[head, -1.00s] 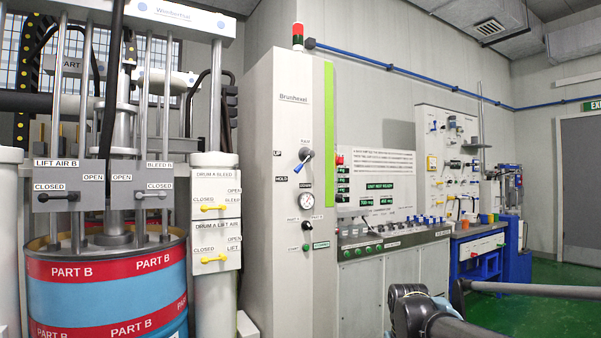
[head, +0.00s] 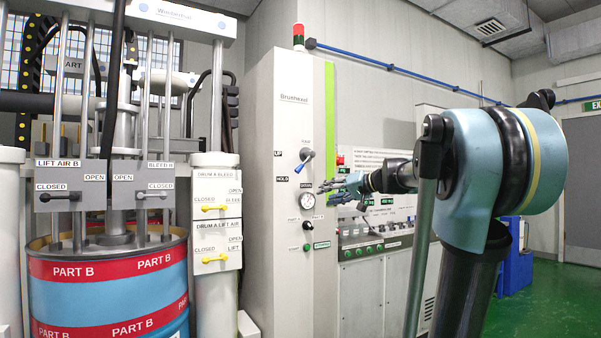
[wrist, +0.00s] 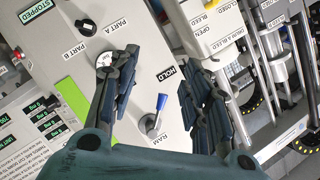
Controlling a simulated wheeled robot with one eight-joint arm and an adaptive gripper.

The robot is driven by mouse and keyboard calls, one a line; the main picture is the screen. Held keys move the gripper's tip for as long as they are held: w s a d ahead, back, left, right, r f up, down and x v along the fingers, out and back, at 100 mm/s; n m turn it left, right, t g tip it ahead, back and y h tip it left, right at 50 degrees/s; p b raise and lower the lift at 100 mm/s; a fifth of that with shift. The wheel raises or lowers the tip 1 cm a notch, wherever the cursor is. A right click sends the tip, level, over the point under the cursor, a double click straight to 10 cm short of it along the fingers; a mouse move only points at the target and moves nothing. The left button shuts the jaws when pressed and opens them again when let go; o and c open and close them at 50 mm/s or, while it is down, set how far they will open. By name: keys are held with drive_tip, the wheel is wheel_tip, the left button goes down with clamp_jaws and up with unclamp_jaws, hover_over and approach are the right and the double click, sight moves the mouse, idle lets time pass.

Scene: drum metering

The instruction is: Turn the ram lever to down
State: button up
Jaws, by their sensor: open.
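The ram lever (head: 306,155) is on the tall white cabinet, below its RAM label and above the gauge. It has a blue handle that slants down-left, toward the HOLD label. The wrist view shows the lever (wrist: 161,103) between and beyond my two fingers, with its blue end pointing toward HOLD. My gripper (head: 328,186) is open and empty, in front of the cabinet, below and right of the lever in the head view. In the wrist view the spread fingers (wrist: 160,72) stand on either side of the lever, and no contact shows. The DOWN label (head: 305,186) sits beneath the lever.
A gauge (head: 307,201) and a black selector (head: 307,225) lie below the lever. A bench with a control panel (head: 375,240) stands right of the cabinet. Yellow-handled valves (head: 214,207) and the Part B drum (head: 105,290) are to the left.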

sight(303, 167)
drive_tip(key=w+d+r+m+t+y, duration=0.1)
drive_tip(key=w+d+r+t+y, duration=0.15)
drive_tip(key=w+r, duration=0.65)
drive_tip(key=shift+h, duration=0.45)
drive_tip(key=x, duration=1.1)
drive_tip(key=s+a+r+x, duration=0.1)
drive_tip(key=x, duration=0.5)
drive_tip(key=shift+s, duration=0.15)
clamp_jaws()
drive_tip(key=shift+a, duration=0.1)
